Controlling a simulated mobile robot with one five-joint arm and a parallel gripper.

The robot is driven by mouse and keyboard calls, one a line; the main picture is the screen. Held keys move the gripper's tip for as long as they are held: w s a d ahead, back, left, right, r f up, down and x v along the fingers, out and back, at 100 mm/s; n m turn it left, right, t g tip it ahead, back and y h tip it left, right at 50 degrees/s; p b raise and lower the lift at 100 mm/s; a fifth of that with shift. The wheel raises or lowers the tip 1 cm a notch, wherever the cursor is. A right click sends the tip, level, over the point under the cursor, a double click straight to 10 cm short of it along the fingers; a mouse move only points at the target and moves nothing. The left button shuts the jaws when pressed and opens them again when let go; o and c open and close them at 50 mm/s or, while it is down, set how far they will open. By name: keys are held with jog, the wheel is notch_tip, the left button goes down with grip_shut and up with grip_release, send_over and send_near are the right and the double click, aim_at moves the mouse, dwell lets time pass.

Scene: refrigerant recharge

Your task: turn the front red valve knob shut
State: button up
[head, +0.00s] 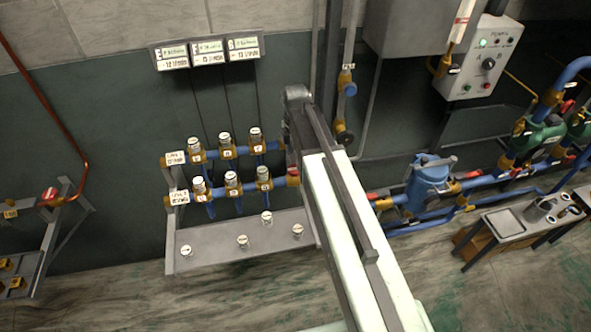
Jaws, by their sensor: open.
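Several small red parts show in the head view, and I cannot tell which is the front red valve knob. One red knob (50,194) sits at the left, on a grey stand at the lower end of a copper pipe. A red part (293,181) shows at the right end of the front row of the brass and blue manifold, close beside my arm. Red handles (566,106) also show on the blue pipework at the far right. My arm rises from the bottom right to a grey joint near the manifold. My gripper is hidden; I cannot see its fingers.
A grey shelf (225,246) with several small white-topped pieces stands below the manifold. Three displays (207,52) hang above it. A blue canister (428,186), a control box (481,57) and a small table (507,223) are at the right.

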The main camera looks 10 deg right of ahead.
aim_at(295, 169)
notch_tip(295, 169, down, 5)
jog(key=b, duration=0.3)
jog(key=shift+r, duration=0.1)
jog(key=c, duration=1.4)
jog(key=shift+o, duration=0.2)
